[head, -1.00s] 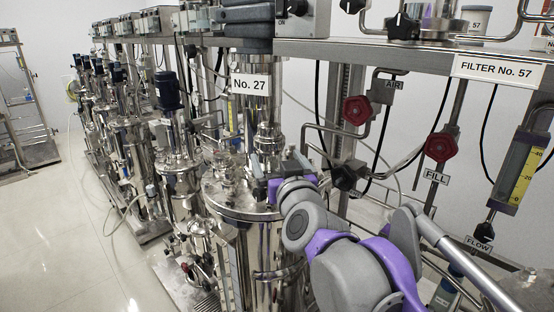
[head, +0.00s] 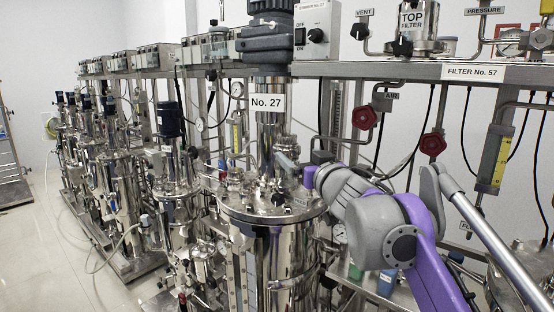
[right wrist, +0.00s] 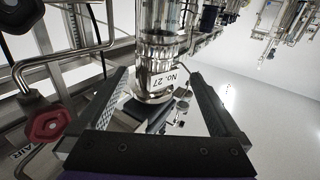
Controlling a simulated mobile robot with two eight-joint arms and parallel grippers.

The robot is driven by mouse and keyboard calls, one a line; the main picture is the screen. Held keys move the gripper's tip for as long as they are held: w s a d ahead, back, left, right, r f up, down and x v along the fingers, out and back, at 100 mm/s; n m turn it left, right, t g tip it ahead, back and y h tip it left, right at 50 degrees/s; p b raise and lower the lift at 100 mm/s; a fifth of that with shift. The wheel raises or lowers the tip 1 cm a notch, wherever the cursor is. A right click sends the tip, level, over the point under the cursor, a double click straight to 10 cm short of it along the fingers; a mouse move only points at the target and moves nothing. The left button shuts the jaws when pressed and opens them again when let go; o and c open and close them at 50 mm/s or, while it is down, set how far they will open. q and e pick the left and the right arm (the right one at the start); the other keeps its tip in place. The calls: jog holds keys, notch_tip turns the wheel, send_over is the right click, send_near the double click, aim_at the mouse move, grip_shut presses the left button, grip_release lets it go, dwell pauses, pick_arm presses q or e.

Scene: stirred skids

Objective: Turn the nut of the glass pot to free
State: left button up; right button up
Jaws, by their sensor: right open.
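The vessel labelled No. 27 (head: 267,103) has a shiny round lid (head: 240,208) with several fittings on top. I cannot tell a glass pot or its nut apart among the reflective parts. My right gripper (head: 290,168) reaches in from the right just above the lid, beside the vessel's column. In the right wrist view its jaws (right wrist: 158,80) are spread wide and empty, and the No. 27 column (right wrist: 158,55) shows beyond and between them. Whether a finger touches a fitting I cannot tell. My left gripper is in neither view.
A steel shelf rail (head: 390,69) crosses above my right arm. Red valve knobs (head: 433,144) and hoses hang below it. A yellow flow gauge (head: 498,163) is at the right. Similar vessels (head: 120,185) line up at the left, beside clear floor (head: 45,240).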

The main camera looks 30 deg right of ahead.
aim_at(291, 151)
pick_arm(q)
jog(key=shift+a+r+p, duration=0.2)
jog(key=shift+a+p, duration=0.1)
pick_arm(e)
jog(key=w, duration=0.3)
jog(key=w+d, duration=0.1)
jog(key=w, duration=0.3)
jog(key=w+d, duration=0.1)
jog(key=w, duration=0.2)
jog(key=shift+w+d+f, duration=0.1)
jog(key=shift+w+f, duration=0.15)
jog(key=shift+f, duration=0.15)
jog(key=shift+c, duration=0.2)
jog(key=c, duration=1)
